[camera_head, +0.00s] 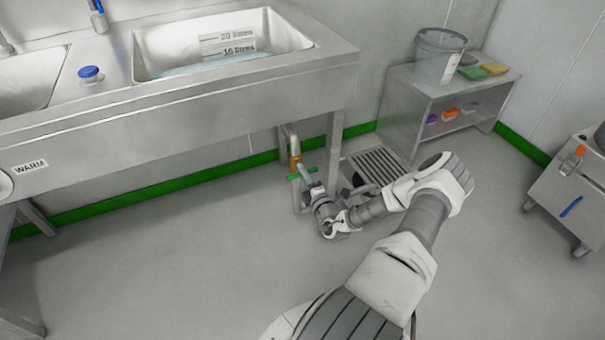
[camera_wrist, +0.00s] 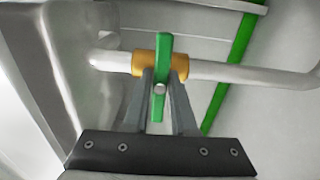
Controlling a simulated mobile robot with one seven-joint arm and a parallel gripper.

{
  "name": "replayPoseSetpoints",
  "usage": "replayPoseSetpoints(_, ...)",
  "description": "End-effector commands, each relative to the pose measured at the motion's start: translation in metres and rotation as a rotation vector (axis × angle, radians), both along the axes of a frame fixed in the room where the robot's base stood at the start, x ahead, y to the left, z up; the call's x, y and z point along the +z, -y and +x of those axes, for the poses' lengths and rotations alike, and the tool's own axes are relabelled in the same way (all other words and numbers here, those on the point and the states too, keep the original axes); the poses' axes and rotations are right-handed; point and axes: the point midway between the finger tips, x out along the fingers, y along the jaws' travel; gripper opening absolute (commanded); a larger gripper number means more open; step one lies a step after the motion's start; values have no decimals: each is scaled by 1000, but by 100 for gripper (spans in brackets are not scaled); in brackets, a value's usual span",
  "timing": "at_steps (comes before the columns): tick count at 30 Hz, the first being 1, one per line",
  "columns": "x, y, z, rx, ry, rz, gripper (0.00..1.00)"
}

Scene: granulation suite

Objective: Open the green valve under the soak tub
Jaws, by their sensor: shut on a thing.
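The green valve handle (camera_head: 293,177) is on a pipe under the soak tub (camera_head: 340,62), beside the tub's leg. In the wrist view the green handle (camera_wrist: 165,45) stands crosswise to the pale pipe (camera_wrist: 225,73), in front of a brass-coloured valve body (camera_wrist: 145,63). My gripper (camera_wrist: 160,82) has its two fingers on either side of the handle and is shut on it. In the head view my gripper (camera_head: 305,178) reaches the handle from the front right; the fingers are small there and partly hidden by my wrist.
A floor drain grate (camera_head: 378,166) lies right of the pipe. A steel shelf unit (camera_head: 430,85) with a clear bucket (camera_head: 439,55) stands at the back right. A wheeled cabinet (camera_head: 575,195) is at the right edge. The floor at the front left is clear.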

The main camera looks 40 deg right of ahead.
Motion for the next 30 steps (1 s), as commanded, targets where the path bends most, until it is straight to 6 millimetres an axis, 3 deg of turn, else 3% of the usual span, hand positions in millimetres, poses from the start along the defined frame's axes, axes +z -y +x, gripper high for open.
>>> replayPoseSetpoints(11, 4, 0, 0, 0, -42, -177, 0)
replayPoseSetpoints(30, 3, 0, 0, -1, -181, -762, 0)
